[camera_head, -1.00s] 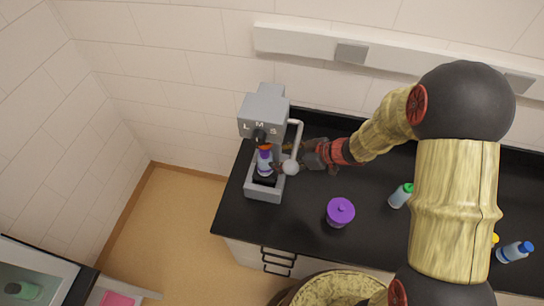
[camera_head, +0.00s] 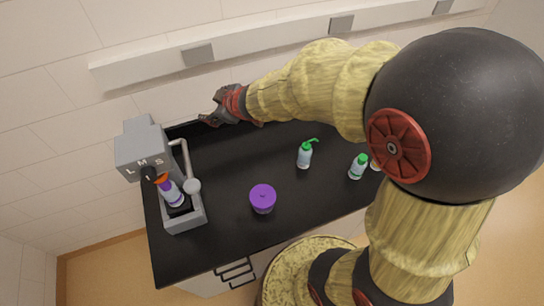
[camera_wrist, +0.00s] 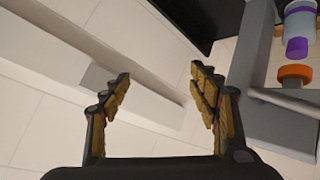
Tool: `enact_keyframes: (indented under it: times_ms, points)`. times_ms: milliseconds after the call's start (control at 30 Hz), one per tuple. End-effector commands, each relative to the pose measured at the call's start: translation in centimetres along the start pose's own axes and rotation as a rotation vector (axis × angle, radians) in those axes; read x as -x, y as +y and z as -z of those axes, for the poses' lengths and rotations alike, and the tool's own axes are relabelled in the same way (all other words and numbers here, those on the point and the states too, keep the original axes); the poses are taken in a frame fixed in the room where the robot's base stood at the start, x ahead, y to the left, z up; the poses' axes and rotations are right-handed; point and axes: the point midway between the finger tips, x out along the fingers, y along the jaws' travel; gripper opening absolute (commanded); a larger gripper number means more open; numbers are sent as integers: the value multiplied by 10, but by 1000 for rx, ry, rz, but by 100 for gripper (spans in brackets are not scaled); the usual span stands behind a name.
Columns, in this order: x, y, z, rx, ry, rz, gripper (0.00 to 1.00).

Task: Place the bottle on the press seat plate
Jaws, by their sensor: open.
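The bottle (camera_head: 174,197), pale with purple bands, stands in the grey press (camera_head: 146,148), on the black seat plate (camera_head: 181,209) beneath the press head. An orange part shows at its top. The contact at its base is too small to judge. In the wrist view the bottle (camera_wrist: 300,24) is at the upper right, with the orange part (camera_wrist: 295,75) near it. My gripper (camera_head: 207,121) is open and empty, behind and to the right of the press near the wall. In the wrist view its fingers (camera_wrist: 160,82) are spread with nothing between them.
A purple-lidded jar (camera_head: 262,198) stands on the black counter (camera_head: 225,175) right of the press. Green-capped bottles (camera_head: 305,155) stand farther right. The press lever (camera_head: 187,165) sticks out on its right side. A wall rail (camera_head: 260,45) runs behind my arm.

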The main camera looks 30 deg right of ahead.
Motion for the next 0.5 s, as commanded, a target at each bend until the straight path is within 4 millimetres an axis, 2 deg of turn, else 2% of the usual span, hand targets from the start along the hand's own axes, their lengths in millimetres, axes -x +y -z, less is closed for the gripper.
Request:
enact_keyframes:
  times_ms: [33,100,233,367,500]
  points:
    - [25,19,2,-40,-29,-70,61]
    - [59,37,-6,-110,-86,-150,61]
    - [125,47,-27,-257,-191,-239,61]
    - [186,26,-52,-416,-292,-245,61]
    - [239,-20,-73,-559,-374,-173,61]
